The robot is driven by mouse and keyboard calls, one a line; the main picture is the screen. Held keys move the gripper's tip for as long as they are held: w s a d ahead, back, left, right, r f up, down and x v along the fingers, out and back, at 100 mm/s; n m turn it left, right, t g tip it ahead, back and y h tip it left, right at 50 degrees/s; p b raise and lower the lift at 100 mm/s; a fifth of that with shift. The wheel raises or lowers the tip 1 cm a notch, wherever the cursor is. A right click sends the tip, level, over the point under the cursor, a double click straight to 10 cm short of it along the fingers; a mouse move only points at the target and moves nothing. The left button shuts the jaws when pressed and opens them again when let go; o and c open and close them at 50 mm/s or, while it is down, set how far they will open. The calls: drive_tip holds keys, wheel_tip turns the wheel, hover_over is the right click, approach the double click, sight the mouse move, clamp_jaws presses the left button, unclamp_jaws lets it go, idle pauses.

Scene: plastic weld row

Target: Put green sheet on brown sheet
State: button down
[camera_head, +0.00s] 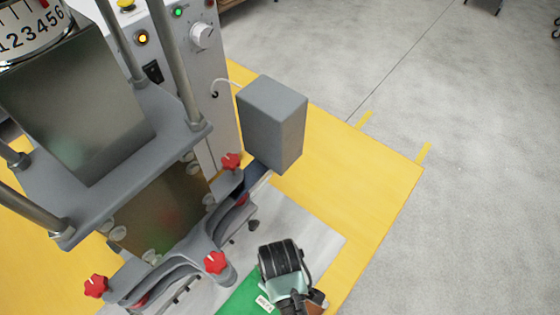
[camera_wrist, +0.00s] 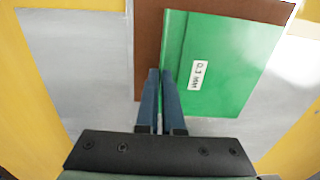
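The green sheet (camera_wrist: 225,60) has a white label and lies at the right of the wrist view. In the head view the green sheet (camera_head: 238,298) shows at the bottom, partly hidden by my arm. The brown sheet (camera_wrist: 147,45) shows past the green sheet's left and upper edges; the green covers much of it. A brown corner (camera_head: 318,298) shows beside my arm in the head view. My gripper (camera_wrist: 161,74) has its blue fingers nearly together, shut on the green sheet's left edge strip. Whether the sheets touch is hidden.
A grey welding machine with red knobs (camera_head: 215,262) and clamp bars stands at left in the head view. A grey box (camera_head: 272,120) sticks out from it. The grey plate (camera_head: 310,236) lies on a yellow surface (camera_head: 365,185). Open floor is at right.

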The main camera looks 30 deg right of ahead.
drive_tip(key=shift+d+f, duration=0.1)
drive_tip(key=shift+f, duration=1.4)
drive_tip(key=shift+f, duration=0.15)
drive_tip(key=c, duration=1.1)
unclamp_jaws()
drive_tip(key=shift+o, duration=0.2)
wheel_tip(320, 180, up, 11)
drive_tip(key=shift+r+p, duration=0.15)
drive_tip(key=shift+p, duration=0.4)
drive_tip(key=shift+r, duration=0.5)
